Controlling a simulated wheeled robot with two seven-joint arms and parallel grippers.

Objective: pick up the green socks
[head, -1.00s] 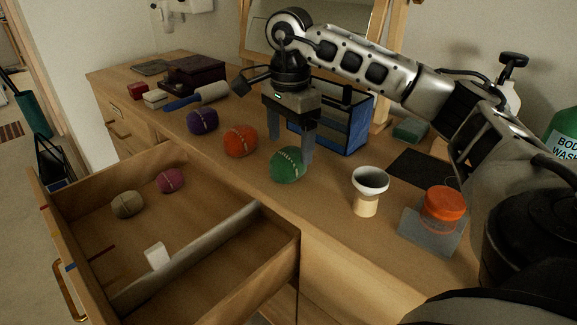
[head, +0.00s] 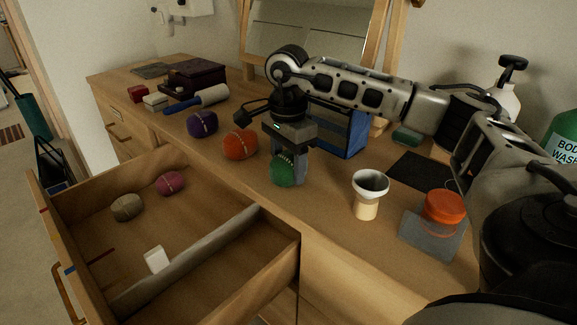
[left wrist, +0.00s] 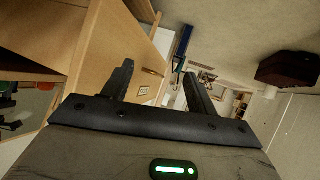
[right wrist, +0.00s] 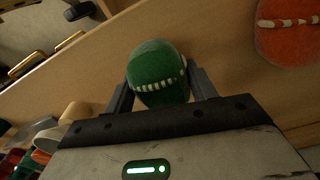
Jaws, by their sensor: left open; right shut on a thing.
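The green socks (head: 283,171) are a rolled ball with a pale stitched band, on the dresser top near the open drawer. In the head view my right gripper (head: 288,172) is lowered over them, one finger on each side. The right wrist view shows the green ball (right wrist: 158,72) between the two fingers of my right gripper (right wrist: 161,88), which is shut on it. I cannot tell whether the ball is lifted off the surface. My left gripper (left wrist: 158,82) is open and empty in the left wrist view, and it is outside the head view.
Orange (head: 241,144) and purple (head: 202,123) sock balls sit left of the green one. The open drawer (head: 275,262) holds beige (head: 126,207) and pink (head: 171,183) balls. A blue organizer (head: 345,133) stands behind.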

